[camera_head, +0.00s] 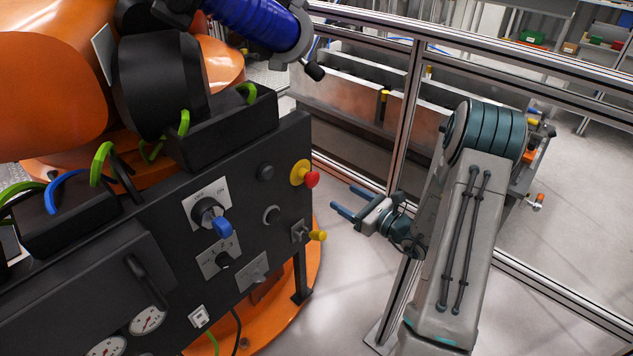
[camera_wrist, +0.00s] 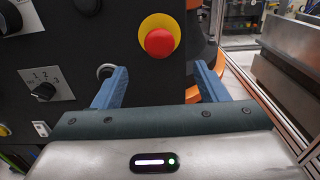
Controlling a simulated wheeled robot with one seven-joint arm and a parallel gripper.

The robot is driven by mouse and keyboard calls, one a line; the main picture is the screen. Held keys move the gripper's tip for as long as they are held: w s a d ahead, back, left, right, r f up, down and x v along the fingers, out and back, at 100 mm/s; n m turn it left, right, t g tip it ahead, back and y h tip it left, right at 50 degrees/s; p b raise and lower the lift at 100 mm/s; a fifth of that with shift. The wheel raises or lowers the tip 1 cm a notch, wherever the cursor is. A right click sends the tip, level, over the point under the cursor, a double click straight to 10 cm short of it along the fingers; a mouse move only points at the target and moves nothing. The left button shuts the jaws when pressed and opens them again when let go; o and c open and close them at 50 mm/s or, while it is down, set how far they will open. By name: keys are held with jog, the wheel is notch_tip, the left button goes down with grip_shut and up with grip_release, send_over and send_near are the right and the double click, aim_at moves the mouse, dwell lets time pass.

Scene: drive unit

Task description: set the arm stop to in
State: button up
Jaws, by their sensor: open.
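The arm stop looks to be the red mushroom button (camera_head: 312,180) on a yellow disc at the right end of the black control panel (camera_head: 180,300). In the wrist view the red button (camera_wrist: 160,42) is above and between my fingertips, unobstructed. It stands out from its disc in the head view; whether it is in or out is hard to tell. My gripper (camera_head: 345,200) is open and empty. Its two blue fingers point at the panel, just right of and slightly below the button, apart from it. In the wrist view the fingertips (camera_wrist: 160,73) sit below the button.
A blue-handled knob (camera_head: 221,226), a round grey button (camera_head: 271,214), a selector (camera_head: 223,260) and a yellow-ended plunger (camera_head: 318,236) are on the same panel. A metal-framed fence (camera_head: 400,120) stands behind my arm. Floor shows between panel and fence.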

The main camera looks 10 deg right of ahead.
aim_at(316, 180)
jog(key=x, duration=1.1)
jog(key=shift+w+a+p, duration=0.2)
jog(key=shift+w+p, duration=0.05)
jog(key=shift+p, duration=0.1)
